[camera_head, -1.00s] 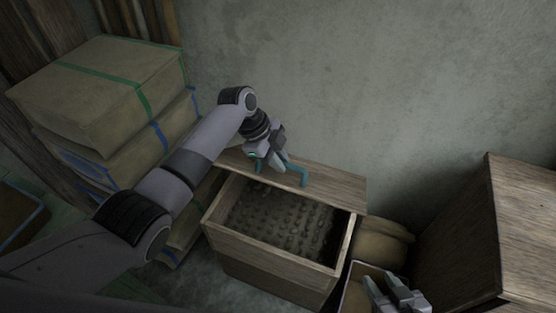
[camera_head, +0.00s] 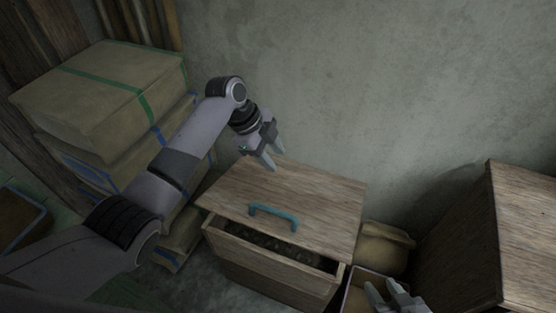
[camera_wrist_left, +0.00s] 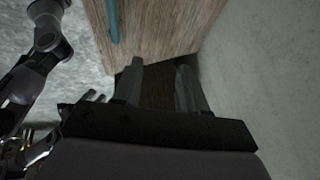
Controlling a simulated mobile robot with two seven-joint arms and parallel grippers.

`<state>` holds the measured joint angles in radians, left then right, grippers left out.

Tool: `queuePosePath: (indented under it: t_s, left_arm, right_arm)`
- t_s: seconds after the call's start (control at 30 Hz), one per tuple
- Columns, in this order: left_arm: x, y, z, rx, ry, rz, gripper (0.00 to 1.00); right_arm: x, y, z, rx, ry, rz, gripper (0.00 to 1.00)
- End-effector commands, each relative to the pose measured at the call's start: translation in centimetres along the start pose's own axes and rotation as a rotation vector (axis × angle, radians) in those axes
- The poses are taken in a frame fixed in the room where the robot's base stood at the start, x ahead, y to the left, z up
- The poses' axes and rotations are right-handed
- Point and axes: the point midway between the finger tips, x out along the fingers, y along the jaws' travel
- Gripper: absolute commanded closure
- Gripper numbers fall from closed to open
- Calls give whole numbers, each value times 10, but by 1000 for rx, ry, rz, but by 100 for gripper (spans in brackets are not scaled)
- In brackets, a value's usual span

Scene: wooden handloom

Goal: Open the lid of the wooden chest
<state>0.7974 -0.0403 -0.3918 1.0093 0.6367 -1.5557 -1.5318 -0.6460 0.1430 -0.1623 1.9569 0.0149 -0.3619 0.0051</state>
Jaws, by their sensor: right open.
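The wooden chest (camera_head: 262,273) stands on the floor at the middle of the head view. Its wooden lid (camera_head: 312,197) covers most of the top, leaving a narrow dark gap along the front. A teal handle (camera_head: 275,213) is fixed on the lid near the gap. My left gripper (camera_head: 272,160) is above the lid's back edge, apart from the handle, with its fingers spread and empty. In the left wrist view, its fingers (camera_wrist_left: 160,85) are apart, with the lid (camera_wrist_left: 165,28) and part of the handle (camera_wrist_left: 113,20) beyond. My right gripper (camera_head: 392,295) is open at the bottom right.
Stacked tan bundles (camera_head: 105,90) with green and blue straps stand left of the chest. A tan sack (camera_head: 385,250) and a box (camera_head: 362,290) lie to its right. A large wooden cabinet (camera_head: 525,230) stands at the far right. A grey wall (camera_head: 350,85) is behind.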

Motion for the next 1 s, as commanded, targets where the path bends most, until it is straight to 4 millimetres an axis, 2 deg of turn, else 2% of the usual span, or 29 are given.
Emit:
queuePosePath:
  t_s: [0.1,0.2,0.7,0.87,1.0]
  left_arm:
    - [-15,0,1,0,0,-1,58]
    - [-20,0,0,0,0,1,58]
    - [-21,1,0,-1,0,2,58]
    - [-11,7,5,-53,-1,-19,58]
    - [13,24,17,-198,-7,-84,58]
  right_arm:
    - [-1,1,3,-1,-8,2,57]
    - [-1,1,3,-1,-9,2,57]
    - [-1,0,1,1,-3,3,57]
    - [-3,0,-1,2,-2,3,57]
    - [-6,0,-5,2,-2,2,57]
